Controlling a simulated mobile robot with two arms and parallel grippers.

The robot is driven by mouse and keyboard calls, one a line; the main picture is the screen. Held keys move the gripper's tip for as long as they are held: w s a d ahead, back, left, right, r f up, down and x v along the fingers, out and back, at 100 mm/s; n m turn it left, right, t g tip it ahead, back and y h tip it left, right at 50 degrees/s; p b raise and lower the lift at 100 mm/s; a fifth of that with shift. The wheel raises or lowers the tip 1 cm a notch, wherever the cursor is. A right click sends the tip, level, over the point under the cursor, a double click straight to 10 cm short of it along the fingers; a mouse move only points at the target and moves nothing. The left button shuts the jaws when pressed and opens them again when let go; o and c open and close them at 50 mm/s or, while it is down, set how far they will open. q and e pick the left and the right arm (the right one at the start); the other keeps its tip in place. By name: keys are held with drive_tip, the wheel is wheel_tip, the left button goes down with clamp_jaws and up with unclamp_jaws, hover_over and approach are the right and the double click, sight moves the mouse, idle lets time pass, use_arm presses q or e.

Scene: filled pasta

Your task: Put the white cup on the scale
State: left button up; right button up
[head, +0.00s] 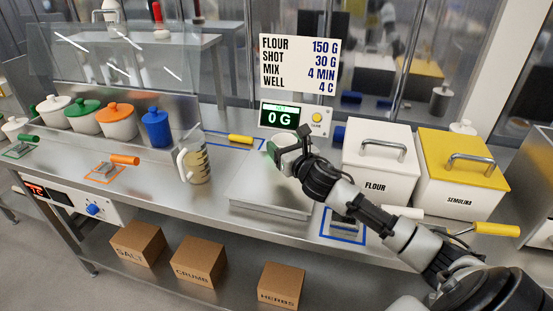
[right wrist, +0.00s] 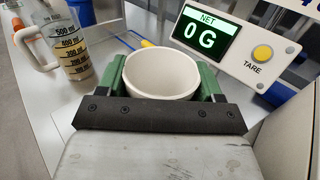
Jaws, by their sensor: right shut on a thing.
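The white cup (right wrist: 162,75) sits between the green-padded fingers of my right gripper (right wrist: 160,88) in the right wrist view, upright and seemingly empty. In the head view my right gripper (head: 281,150) is over the back part of the scale (head: 262,194), and the cup is mostly hidden behind it. The scale has a flat pale platform and a display (head: 283,118) reading 0 G; the display also shows in the right wrist view (right wrist: 208,38). I cannot tell whether the cup's base touches the platform. My left gripper is not in view.
A measuring jug (head: 196,164) stands left of the scale. The flour bin (head: 377,165) and yellow-lidded semolina bin (head: 463,170) stand close on the right. A yellow-handled tool (head: 240,139) lies behind the jug. Lidded pots (head: 116,122) line the left back.

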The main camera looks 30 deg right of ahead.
drive_tip(key=shift+w+a+f, duration=0.5)
drive_tip(key=shift+w+a, duration=0.1)
drive_tip(key=shift+a, duration=0.1)
drive_tip(key=shift+a+f, duration=0.1)
drive_tip(key=shift+f, duration=0.25)
wheel_tip(320, 180, down, 3)
drive_tip(key=shift+f, duration=0.15)
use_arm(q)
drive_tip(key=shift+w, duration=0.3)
use_arm(e)
drive_tip(key=shift+f, duration=0.15)
drive_tip(key=o, duration=0.9)
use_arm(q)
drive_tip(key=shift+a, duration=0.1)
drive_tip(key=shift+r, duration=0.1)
